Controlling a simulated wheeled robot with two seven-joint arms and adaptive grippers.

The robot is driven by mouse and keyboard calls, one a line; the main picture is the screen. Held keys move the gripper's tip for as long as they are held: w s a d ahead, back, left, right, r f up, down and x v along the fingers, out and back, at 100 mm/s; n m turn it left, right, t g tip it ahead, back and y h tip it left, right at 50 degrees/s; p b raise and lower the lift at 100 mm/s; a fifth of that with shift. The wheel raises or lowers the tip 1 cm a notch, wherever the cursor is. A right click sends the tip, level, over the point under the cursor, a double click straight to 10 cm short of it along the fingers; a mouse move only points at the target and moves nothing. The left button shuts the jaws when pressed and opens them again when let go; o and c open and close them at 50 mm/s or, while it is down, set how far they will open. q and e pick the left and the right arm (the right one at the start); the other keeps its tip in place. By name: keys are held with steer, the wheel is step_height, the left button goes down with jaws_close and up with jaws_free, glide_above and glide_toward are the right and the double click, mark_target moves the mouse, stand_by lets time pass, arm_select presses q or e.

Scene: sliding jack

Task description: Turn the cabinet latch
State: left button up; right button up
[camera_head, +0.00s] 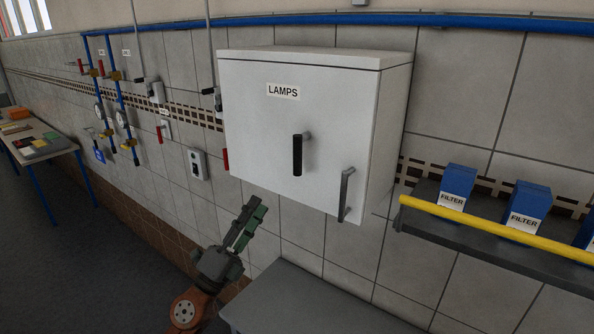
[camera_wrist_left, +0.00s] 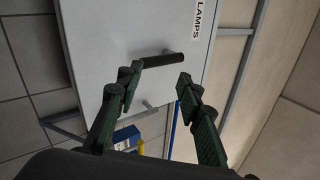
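The white cabinet (camera_head: 265,110) labelled LAMPS is on the tiled wall, with its door shut. Its black latch (camera_head: 298,155) hangs upright near the middle of the door. A grey pull handle (camera_head: 346,195) is at the door's lower right. My left gripper (camera_head: 252,217), with green fingers, is below and left of the latch, apart from it. In the left wrist view the fingers (camera_wrist_left: 160,76) are spread and empty, with the latch (camera_wrist_left: 168,59) beyond the gap between them. The pull handle (camera_wrist_left: 150,106) also shows there. My right gripper is in neither view.
A grey surface (camera_head: 310,305) lies below the cabinet. At right, a shelf with a yellow rail (camera_head: 500,230) holds blue FILTER boxes (camera_head: 525,207). Blue pipes with valves (camera_head: 120,100) run down the wall at left. A table (camera_head: 35,145) stands far left.

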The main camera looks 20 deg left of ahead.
mark_target(294, 158)
arm_select(q)
steer(key=d+r+m+g+h, duration=0.65)
steer(key=d+m, duration=0.25)
steer(key=m, duration=0.5)
steer(key=w+a+r+m+g+y, duration=0.1)
steer(key=w+a+r+m+y, duration=0.25)
steer(key=w+a+y, duration=0.3)
steer(key=p+x, duration=0.1)
steer(key=x, duration=0.1)
steer(key=p+x, duration=0.1)
steer(key=x, duration=0.1)
steer(key=d+p+x, duration=0.1)
steer(key=x, duration=0.1)
steer(key=shift+s+d, duration=0.1)
steer(key=shift+s, duration=0.15)
steer(key=shift+w+d+f, duration=0.15)
steer(key=shift+w+d, duration=0.05)
steer(key=shift+w, duration=0.2)
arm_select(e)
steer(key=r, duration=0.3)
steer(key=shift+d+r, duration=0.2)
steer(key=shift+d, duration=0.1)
arm_select(q)
steer(key=c, duration=0.3)
jaws_close()
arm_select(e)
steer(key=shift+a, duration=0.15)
